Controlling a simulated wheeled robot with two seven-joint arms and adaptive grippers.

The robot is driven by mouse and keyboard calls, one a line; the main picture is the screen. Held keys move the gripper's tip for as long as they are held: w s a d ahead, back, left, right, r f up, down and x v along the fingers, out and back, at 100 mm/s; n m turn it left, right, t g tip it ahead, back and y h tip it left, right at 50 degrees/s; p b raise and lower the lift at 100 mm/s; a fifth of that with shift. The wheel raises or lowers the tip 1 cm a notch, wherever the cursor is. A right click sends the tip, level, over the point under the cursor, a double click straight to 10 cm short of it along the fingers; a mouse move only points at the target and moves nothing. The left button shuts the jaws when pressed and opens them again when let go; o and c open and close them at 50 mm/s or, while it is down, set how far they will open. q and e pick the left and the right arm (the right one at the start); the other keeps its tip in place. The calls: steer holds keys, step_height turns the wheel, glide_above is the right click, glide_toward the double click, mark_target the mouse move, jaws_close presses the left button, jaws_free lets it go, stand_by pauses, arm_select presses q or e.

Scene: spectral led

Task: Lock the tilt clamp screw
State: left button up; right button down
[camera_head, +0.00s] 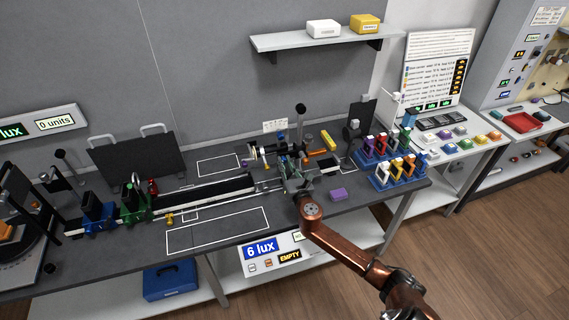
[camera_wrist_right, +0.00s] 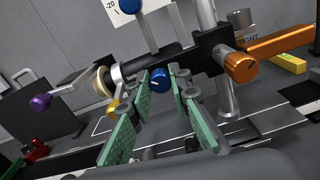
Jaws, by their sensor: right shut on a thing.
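My right gripper (camera_wrist_right: 160,84) has its two green-padded fingers around a round blue knob (camera_wrist_right: 159,79) with a light mark on its face. The knob sits below a black tube assembly on the bench mount; no label shows whether it is the tilt clamp screw. An orange knob (camera_wrist_right: 240,67) is on the black block to its right, and a purple knob (camera_wrist_right: 41,102) is far left. In the head view my right gripper (camera_head: 287,178) is at the mount's near side, and its fingertips are hard to make out. My left gripper is not in view.
The steel post (camera_wrist_right: 227,95) stands close to the right. Blue racks of coloured frames (camera_head: 392,182) stand to the right on the bench. The bench front inside the white outline (camera_head: 218,233) is clear.

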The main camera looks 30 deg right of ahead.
steer(key=shift+m, duration=0.3)
steer(key=m, duration=0.9)
steer(key=shift+f+m, duration=0.1)
steer(key=shift+m, duration=0.2)
steer(key=m, duration=0.5)
steer(key=shift+d+f+m+p, duration=0.1)
steer(key=shift+m+p, duration=0.55)
steer(key=shift+m, duration=1.75)
steer(key=c, duration=1.8)
jaws_free()
steer(key=shift+o, duration=0.2)
